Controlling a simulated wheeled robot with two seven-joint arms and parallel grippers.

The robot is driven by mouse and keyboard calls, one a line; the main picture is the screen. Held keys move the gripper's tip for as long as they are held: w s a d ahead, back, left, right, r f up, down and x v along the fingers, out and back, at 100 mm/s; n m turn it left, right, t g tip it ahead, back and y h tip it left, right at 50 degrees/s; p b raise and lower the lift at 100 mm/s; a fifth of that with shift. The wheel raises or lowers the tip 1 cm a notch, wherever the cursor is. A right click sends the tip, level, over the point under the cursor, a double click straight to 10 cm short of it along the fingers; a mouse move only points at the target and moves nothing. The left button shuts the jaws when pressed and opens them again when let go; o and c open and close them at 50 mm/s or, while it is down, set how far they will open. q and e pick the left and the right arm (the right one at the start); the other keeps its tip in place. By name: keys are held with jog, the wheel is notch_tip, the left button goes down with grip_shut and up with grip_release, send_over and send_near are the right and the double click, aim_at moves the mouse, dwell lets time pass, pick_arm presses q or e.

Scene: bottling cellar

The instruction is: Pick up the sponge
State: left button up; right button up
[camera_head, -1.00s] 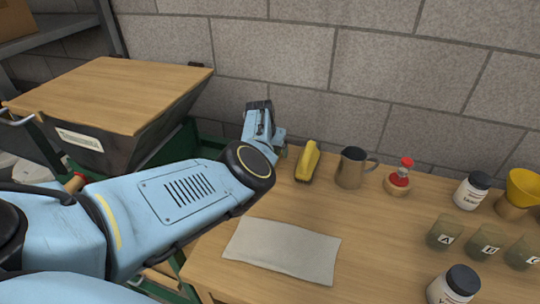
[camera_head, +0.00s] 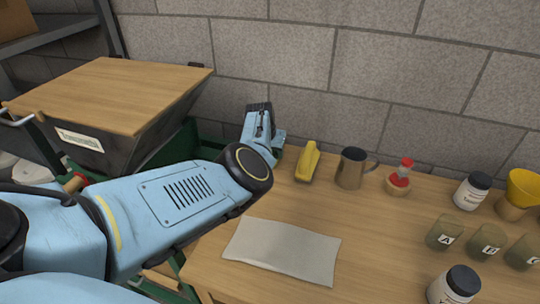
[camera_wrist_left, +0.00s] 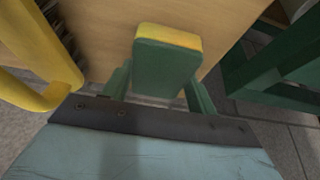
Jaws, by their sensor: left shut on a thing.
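The sponge (camera_wrist_left: 168,62), green with a yellow layer, sits between the two fingers of my left gripper (camera_wrist_left: 160,80) in the left wrist view. The fingers are shut on its sides. Wood tabletop shows beyond it; I cannot tell how far above the table it is. In the head view my left wrist is near the table's back left corner, left of the yellow brush, and the arm mostly hides the fingers and sponge. My right gripper is not in view.
A metal mug (camera_head: 351,168), a red-topped item (camera_head: 401,176), white jars and labelled cups stand to the right. A grey cloth (camera_head: 282,252) lies in front. A wood-topped bin (camera_head: 110,95) is at left.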

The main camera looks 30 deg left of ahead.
pick_arm(q)
jog(key=shift+r, duration=0.1)
jog(key=shift+c, duration=0.5)
jog(key=shift+r, duration=0.25)
notch_tip(320, 180, up, 10)
jog(key=p, duration=0.2)
jog(key=shift+f, duration=0.1)
jog(key=o, duration=0.4)
jog(key=shift+c, duration=1.2)
